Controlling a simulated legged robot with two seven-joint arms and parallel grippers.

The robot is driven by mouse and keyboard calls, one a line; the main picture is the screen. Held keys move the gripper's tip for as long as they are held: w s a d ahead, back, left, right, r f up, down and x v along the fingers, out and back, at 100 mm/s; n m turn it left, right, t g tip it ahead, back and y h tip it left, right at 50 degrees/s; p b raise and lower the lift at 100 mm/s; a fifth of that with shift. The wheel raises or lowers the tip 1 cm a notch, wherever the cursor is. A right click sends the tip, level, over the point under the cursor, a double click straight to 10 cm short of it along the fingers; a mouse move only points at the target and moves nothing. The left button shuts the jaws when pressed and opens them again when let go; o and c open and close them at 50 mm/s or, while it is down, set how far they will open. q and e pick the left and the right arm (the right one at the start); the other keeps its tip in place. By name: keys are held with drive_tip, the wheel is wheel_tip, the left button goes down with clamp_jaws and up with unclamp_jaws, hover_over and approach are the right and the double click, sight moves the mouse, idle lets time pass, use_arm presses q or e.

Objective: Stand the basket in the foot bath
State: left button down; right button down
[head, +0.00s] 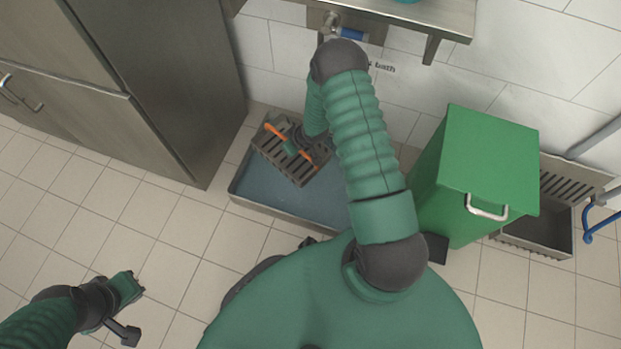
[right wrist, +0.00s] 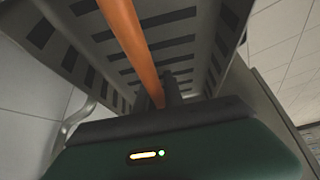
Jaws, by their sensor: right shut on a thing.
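The basket (head: 293,172) is grey and slotted with an orange handle (head: 277,133). My right gripper (head: 291,148) is shut on that handle. The right wrist view looks along the orange handle (right wrist: 133,45) between the slotted basket walls (right wrist: 230,45). The foot bath (head: 247,203) is a low, wide grey tray with a blue-grey inside on the floor. The basket overlaps its back left part in the head view; I cannot tell whether it touches the bottom. My right arm hides the bath's right part. My left gripper (head: 138,308) is over the floor, apart from everything; its opening is unclear.
A green bin (head: 475,170) with a metal handle stands right of the bath. A grey slotted basin (head: 535,240) is farther right. A steel cabinet (head: 165,90) stands left. A shelf (head: 400,15) and a blue-handled tap (head: 350,33) are at the back wall. Front left floor is clear.

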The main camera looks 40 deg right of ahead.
drive_tip(key=s+d+f+b, duration=0.1)
drive_tip(key=f+b, duration=0.1)
drive_tip(key=f, duration=0.5)
drive_tip(key=s+f+b, duration=0.2)
drive_tip(key=f+b, duration=0.1)
drive_tip(key=f, duration=0.4)
drive_tip(key=s+d+f+b, duration=0.1)
drive_tip(key=s+f+b, duration=0.1)
drive_tip(key=f, duration=0.5)
drive_tip(key=shift+d+f+b, duration=0.1)
drive_tip(key=shift+d+b, duration=0.25)
drive_tip(key=shift+b, duration=0.2)
drive_tip(key=shift+r, duration=0.2)
drive_tip(key=c, duration=1.5)
unclamp_jaws()
drive_tip(key=shift+o, duration=0.2)
